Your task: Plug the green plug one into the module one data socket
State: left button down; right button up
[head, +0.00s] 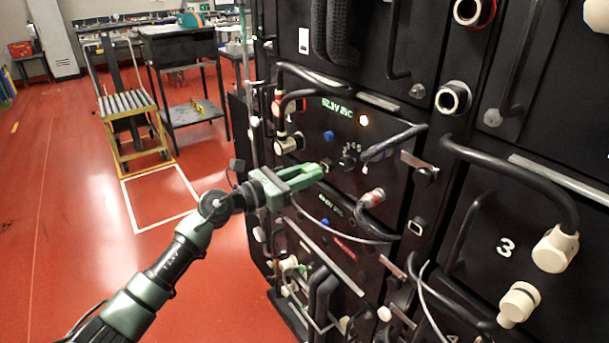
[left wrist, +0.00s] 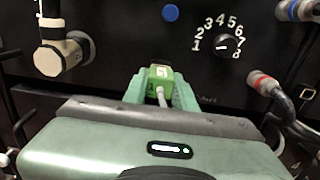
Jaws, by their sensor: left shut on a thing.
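My left gripper (head: 318,178) reaches in front of the upper battery module (head: 338,125), which has a lit display. In the left wrist view its fingers (left wrist: 160,92) are shut on a small green plug (left wrist: 161,74). A thin grey cable (left wrist: 162,97) runs from the plug back toward the gripper. The plug points at the black module face, left of and below a numbered dial (left wrist: 223,44). The data socket cannot be made out; the plug and fingers may hide it. I cannot tell whether the plug touches the face. My right gripper is not in view.
A cream elbow connector (left wrist: 62,55) on a black cable stands left of the plug. A red-ringed grey connector (left wrist: 262,82) is at right. Bar handles and thick cables stick out from the rack (head: 480,200). Open red floor (head: 60,200) lies at left.

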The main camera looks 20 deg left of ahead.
pick_arm(q)
jog(key=shift+x, duration=0.9)
jog(key=shift+r, duration=0.1)
jog(key=c, duration=1.3)
grip_release()
jog(key=shift+o, duration=1.2)
jog(key=shift+w+d, duration=0.1)
